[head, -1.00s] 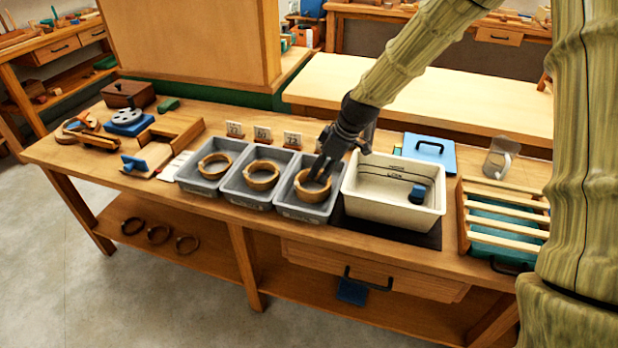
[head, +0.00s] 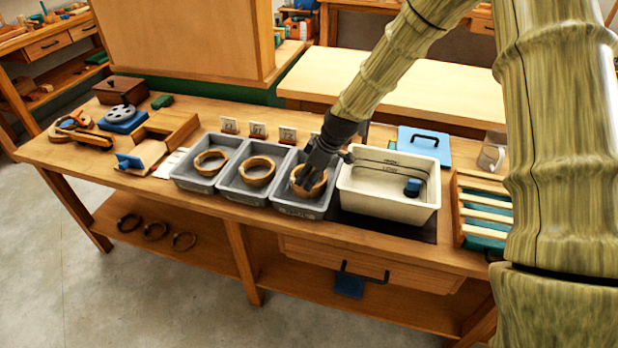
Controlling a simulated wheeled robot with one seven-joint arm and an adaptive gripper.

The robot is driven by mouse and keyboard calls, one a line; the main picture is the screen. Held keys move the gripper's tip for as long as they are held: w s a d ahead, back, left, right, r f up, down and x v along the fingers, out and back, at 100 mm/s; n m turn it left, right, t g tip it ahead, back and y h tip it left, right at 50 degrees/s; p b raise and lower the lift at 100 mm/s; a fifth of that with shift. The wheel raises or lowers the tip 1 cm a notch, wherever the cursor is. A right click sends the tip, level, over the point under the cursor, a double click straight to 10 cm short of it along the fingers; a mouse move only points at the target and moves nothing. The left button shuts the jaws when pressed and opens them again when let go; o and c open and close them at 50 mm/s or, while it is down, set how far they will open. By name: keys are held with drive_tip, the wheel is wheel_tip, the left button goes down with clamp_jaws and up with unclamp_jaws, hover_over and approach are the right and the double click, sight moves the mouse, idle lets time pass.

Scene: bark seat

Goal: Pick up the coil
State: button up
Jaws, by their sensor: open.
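The left coil (head: 210,162) and the middle coil (head: 257,172) are uncovered. The right coil (head: 309,190) lies in the right grey tray (head: 303,209), partly hidden by my gripper (head: 305,182). My gripper is open and points down at this right coil, its fingers at the coil's ring. I cannot tell whether the fingers touch it.
Small number cards (head: 258,130) stand behind the trays. A slatted rack (head: 484,209) is at right. Darker rings (head: 155,231) lie on the lower shelf.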

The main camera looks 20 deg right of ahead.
drive_tip(key=shift+p+x, duration=0.35)
drive_tip(key=shift+x, duration=1.5)
drive_tip(key=shift+s, duration=0.15)
clamp_jaws()
